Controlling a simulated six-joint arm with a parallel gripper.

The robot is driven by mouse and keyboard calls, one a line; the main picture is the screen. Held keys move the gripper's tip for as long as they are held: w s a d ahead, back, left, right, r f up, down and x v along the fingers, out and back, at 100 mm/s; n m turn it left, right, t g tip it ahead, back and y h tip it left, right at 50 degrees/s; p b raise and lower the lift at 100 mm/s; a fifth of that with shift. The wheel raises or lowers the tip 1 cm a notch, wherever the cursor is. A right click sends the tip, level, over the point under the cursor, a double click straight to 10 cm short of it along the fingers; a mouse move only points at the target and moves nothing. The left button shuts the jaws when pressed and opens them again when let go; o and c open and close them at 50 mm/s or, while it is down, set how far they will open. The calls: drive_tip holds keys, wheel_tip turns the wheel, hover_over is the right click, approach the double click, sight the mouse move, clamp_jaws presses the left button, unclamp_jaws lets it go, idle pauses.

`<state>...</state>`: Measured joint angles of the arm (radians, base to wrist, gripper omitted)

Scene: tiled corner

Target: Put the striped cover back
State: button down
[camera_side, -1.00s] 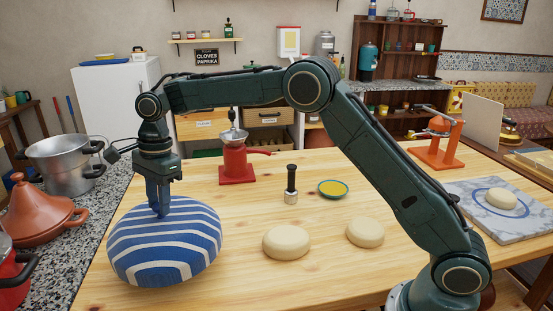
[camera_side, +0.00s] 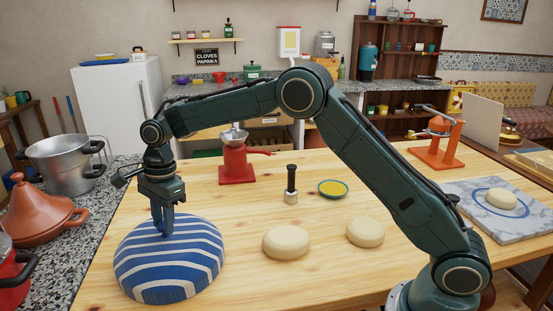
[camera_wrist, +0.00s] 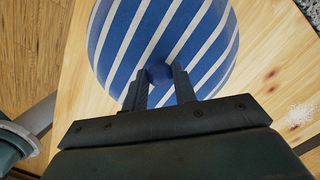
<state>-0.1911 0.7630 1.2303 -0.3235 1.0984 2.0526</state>
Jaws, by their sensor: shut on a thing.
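The striped cover (camera_side: 170,268) is a blue and white dome at the front left of the table, and it also fills the top of the wrist view (camera_wrist: 205,45). My gripper (camera_side: 163,232) points down at the top of the cover. In the wrist view its two fingers are closed on the cover's small blue knob (camera_wrist: 160,73). The cover's lower edge looks at or very near the table top; I cannot tell whether it touches. Whatever may be under the cover is hidden.
Two pale dough rounds (camera_side: 286,242) and (camera_side: 365,232) lie right of the cover. Behind them are a black-handled tool (camera_side: 291,185), a yellow-filled dish (camera_side: 333,188) and a red grinder (camera_side: 236,160). A marble slab (camera_side: 470,215) holds another round. Pots (camera_side: 62,165) stand left.

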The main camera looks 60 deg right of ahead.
drive_tip(key=c, duration=1.1)
unclamp_jaws()
drive_tip(key=shift+f, duration=0.15)
drive_tip(key=shift+d+r, duration=0.2)
drive_tip(key=shift+r, duration=1.1)
drive_tip(key=shift+d+r, duration=0.2)
drive_tip(key=shift+r, duration=1.05)
drive_tip(key=shift+d+r, duration=0.2)
drive_tip(key=shift+r, duration=1.1)
